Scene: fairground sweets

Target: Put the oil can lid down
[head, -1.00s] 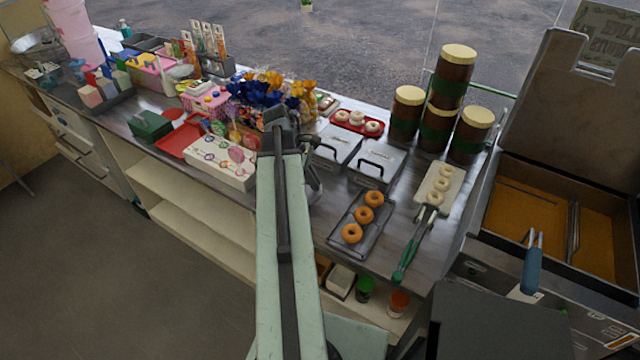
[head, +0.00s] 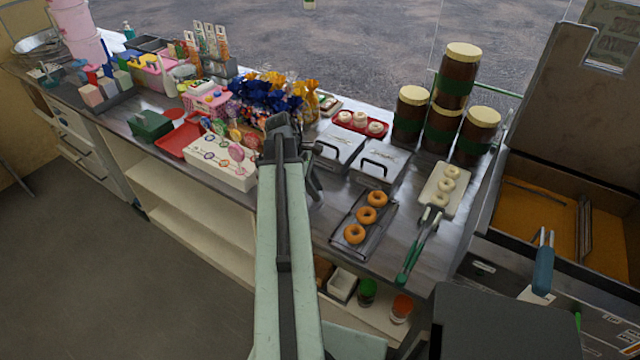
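A large grey-brown metal lid (head: 552,95) stands raised, leaning back, behind an open fryer (head: 488,200) at the right in the head view. The fryer holds golden-brown oil (head: 538,213), split by a metal divider. No separate oil can shows that I can pick out. My arm reaches up the middle of the picture over the counter. My gripper (head: 313,172) is mostly hidden behind my arm, near two lidded metal boxes. Its fingertips are not clear, and I cannot tell whether it holds anything. It is well to the left of the raised lid.
Stacked brown jars (head: 445,120) with cream caps stand left of the fryer. A dark tray of ring doughnuts (head: 371,215), a white tray of pale doughnuts (head: 455,200) and green-handled tongs (head: 410,262) lie on the counter. A blue-handled tool (head: 543,272) rests at the fryer's front. Sweets crowd the left counter.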

